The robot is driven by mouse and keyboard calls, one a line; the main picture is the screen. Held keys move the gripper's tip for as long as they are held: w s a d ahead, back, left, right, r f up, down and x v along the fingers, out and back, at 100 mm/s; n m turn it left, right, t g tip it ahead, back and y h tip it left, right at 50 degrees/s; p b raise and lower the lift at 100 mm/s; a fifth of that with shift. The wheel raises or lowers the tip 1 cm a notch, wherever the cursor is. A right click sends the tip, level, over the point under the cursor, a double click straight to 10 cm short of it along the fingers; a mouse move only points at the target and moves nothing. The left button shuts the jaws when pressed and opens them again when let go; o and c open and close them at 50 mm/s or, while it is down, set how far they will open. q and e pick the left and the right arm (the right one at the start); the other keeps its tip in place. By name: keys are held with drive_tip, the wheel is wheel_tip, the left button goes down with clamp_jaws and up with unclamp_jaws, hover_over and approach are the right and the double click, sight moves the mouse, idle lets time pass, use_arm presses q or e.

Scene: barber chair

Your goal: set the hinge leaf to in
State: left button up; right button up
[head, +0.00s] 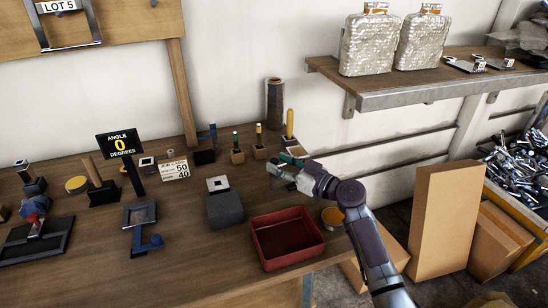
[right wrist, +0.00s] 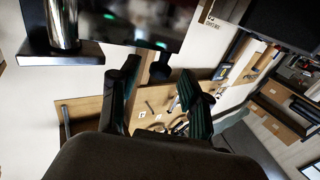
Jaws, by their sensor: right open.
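A small fixture with a flat grey metal plate (head: 139,213) and a blue part (head: 150,243) below it stands on the bench, left of centre. It may be the hinge with its leaf, but I cannot tell for sure. A black sign (head: 119,144) reading "ANGLE 0 DEGREES" stands on a dark post behind it. My right gripper (head: 279,170) is open over the bench's right part, above and behind the red tray, well to the right of the fixture. In the right wrist view its two dark fingers (right wrist: 158,92) are apart with nothing held between them. My left gripper is not in view.
A red tray (head: 288,258) lies near the bench's front, and a grey block (head: 225,208) stands between it and the fixture. Small tools in wooden blocks (head: 258,151) line the back. A shelf (head: 400,91) juts out at upper right. Cardboard boxes (head: 444,219) stand right.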

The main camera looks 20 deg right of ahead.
drive_tip(key=shift+x, duration=1.2)
clamp_jaws()
